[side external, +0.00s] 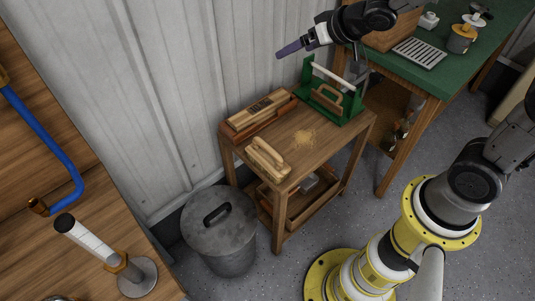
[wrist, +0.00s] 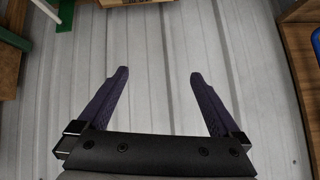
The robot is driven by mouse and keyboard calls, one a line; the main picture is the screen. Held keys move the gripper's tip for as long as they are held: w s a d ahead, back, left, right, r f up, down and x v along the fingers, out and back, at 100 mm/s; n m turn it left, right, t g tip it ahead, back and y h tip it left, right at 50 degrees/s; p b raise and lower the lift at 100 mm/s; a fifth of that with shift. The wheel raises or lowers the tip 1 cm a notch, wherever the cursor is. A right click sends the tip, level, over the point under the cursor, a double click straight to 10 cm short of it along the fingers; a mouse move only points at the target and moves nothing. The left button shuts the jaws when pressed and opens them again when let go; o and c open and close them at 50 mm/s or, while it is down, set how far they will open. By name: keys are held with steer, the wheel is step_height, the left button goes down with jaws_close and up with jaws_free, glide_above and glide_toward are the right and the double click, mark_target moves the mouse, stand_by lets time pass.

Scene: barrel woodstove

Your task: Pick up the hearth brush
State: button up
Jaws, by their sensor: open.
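A light wooden block with a raised handle (side external: 268,160), which looks like the hearth brush, lies on the front left corner of the small wooden cart (side external: 331,144). Its bristles cannot be made out. My gripper (side external: 290,48) is above the back of the cart, near the ribbed wall, up and apart from the block. In the wrist view my gripper (wrist: 158,73) has its two purple fingers spread wide, with only grey wall between them. I cannot make out the brush in the wrist view.
On the cart are a long wooden tray (side external: 239,127), a green caddy (side external: 346,112) with a pale bar, and tan crumbs (side external: 305,137). A lidded metal bin (side external: 221,225) stands front left. A green-topped bench (side external: 451,69) is right; a wooden counter (side external: 85,240) is left.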

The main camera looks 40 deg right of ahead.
steer(key=w+a+f+n+g+y, duration=0.1)
steer(key=w+a+f+g+y, duration=0.15)
steer(key=f, duration=1.15)
steer(key=g, duration=0.2)
glide_toward(266, 154)
steer(key=shift+w+a+f+h, duration=0.35)
steer(key=shift+w+a+f, duration=0.2)
steer(key=shift+w+f, duration=0.35)
steer(key=shift+x, duration=3)
steer(key=shift+s+a, duration=0.1)
steer(key=shift+s, duration=0.1)
steer(key=c, duration=1.5)
steer(key=shift+r, duration=0.1)
